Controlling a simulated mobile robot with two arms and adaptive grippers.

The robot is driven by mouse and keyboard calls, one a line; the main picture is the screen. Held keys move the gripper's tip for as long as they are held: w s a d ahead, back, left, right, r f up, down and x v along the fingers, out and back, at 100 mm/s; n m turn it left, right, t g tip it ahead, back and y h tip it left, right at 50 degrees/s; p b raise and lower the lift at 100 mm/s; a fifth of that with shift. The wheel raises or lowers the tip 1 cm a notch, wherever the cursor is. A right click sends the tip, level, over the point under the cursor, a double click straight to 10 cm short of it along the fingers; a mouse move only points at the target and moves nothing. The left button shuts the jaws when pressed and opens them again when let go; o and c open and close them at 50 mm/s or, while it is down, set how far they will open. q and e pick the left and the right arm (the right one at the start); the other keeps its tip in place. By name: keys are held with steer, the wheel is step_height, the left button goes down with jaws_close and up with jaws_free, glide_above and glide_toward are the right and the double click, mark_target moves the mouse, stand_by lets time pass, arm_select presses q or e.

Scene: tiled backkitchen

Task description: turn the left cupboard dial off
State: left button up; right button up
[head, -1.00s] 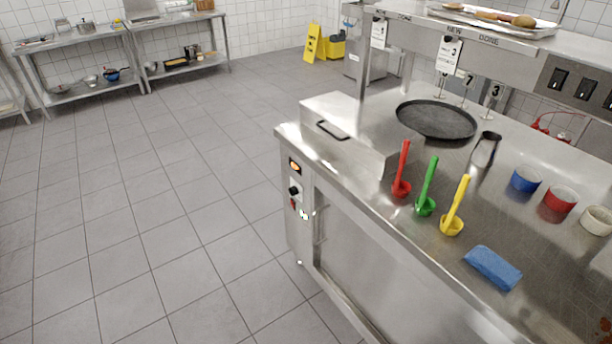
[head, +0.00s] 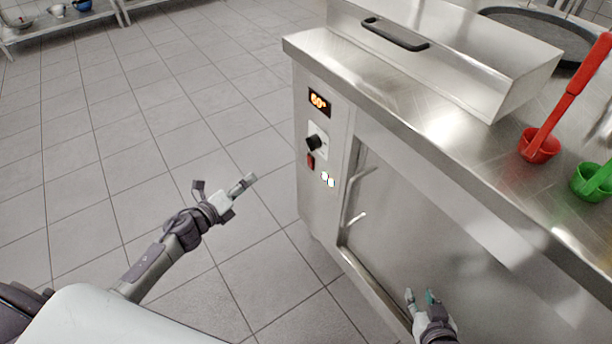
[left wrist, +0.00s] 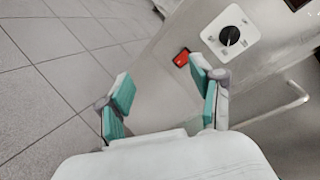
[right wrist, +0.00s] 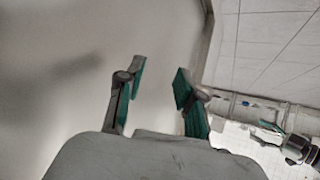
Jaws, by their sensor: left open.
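The left cupboard dial (head: 314,142) is a black knob on a white plate, on the cupboard's control panel, below an orange display (head: 319,101) that reads about 60. It also shows in the left wrist view (left wrist: 230,36), up and to the right of the fingers. A red switch (head: 310,161) sits just below the dial. My left gripper (head: 222,188) is open and empty, out to the left of the panel and lower than the dial, apart from it. My right gripper (head: 422,298) is open and empty, low in front of the cupboard door.
The cupboard door handle (head: 356,196) stands out to the right of the panel. The steel counter edge (head: 400,115) overhangs above. A lidded steel box (head: 450,55), a red ladle (head: 540,147) and a green ladle (head: 592,182) are on top. The tiled floor at left is clear.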

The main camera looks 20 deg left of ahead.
mark_target(313, 143)
arm_select(q)
steer(key=w+d+r+m+h+b, duration=0.1)
steer(key=d+r+m+h+b, duration=0.6)
steer(key=m, duration=0.7)
steer(key=w+d+y+b, duration=0.1)
steer(key=w+d, duration=0.5)
steer(key=w, duration=0.5)
steer(key=shift+w+d+f, duration=0.2)
steer(key=shift+f, duration=0.05)
arm_select(e)
step_height(313, 143, up, 12)
steer(key=t+y, duration=0.1)
steer(key=t, duration=0.3)
steer(key=shift+w+a+f+t, duration=0.2)
steer(key=shift+w+a+t, duration=0.1)
steer(key=shift+a+t, duration=0.1)
arm_select(q)
steer(key=shift+c, duration=0.2)
steer(key=c, duration=1.1)
